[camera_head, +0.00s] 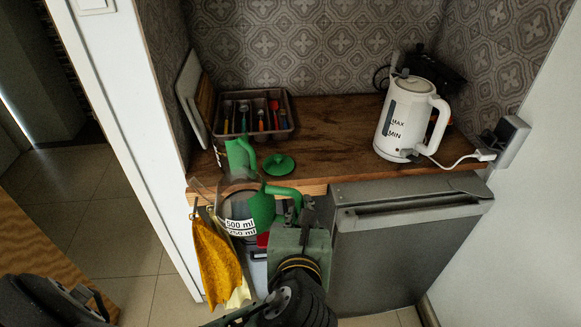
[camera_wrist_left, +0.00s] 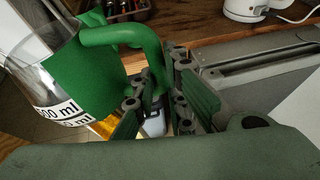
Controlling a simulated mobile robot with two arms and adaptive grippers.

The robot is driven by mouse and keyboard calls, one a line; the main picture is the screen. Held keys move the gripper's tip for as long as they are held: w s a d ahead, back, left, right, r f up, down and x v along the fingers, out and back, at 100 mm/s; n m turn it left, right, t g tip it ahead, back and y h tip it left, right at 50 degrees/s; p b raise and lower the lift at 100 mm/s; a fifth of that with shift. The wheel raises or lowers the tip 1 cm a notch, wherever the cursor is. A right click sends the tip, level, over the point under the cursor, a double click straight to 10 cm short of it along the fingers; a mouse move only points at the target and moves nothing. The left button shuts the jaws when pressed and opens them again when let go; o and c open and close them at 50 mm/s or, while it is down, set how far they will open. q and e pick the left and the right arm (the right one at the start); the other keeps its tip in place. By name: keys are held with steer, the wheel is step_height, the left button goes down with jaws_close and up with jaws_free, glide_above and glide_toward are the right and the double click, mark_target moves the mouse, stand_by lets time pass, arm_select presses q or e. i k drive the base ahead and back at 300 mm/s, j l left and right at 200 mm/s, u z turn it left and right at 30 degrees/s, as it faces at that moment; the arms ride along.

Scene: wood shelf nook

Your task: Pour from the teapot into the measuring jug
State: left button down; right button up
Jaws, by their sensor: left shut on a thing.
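The clear measuring jug (camera_head: 238,209) with 500 ml markings and a green handle is in front of the counter's front edge. It also shows at the left of the left wrist view (camera_wrist_left: 58,108). My left gripper (camera_head: 298,212) is shut on the jug's green handle; its fingers show around the handle's lower end in the left wrist view (camera_wrist_left: 157,103). Behind the jug, a green piece (camera_head: 240,154) stands at the counter's front; it may be the teapot, but most of it is hidden. A green lid (camera_head: 279,164) lies to its right.
A cutlery tray (camera_head: 287,133) and leaning boards (camera_head: 190,100) are at the counter's back left. A white kettle (camera_head: 404,118) stands on the right, its cord to a wall socket. A yellow cloth (camera_head: 213,262) hangs below the edge, left of my gripper. The counter's middle (camera_head: 335,135) is clear.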

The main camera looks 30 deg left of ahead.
mark_target(226, 133)
steer(key=k+j+u, duration=0.15)
steer(key=u, duration=1)
steer(key=z, duration=0.45)
steer(key=i+j+z, duration=0.1)
steer(key=z, duration=0.4)
steer(key=j+z, duration=0.1)
steer(key=z, duration=0.35)
steer(key=i+j+z, duration=0.1)
steer(key=z, duration=0.35)
steer(key=j+z, duration=0.1)
steer(key=z, duration=0.4)
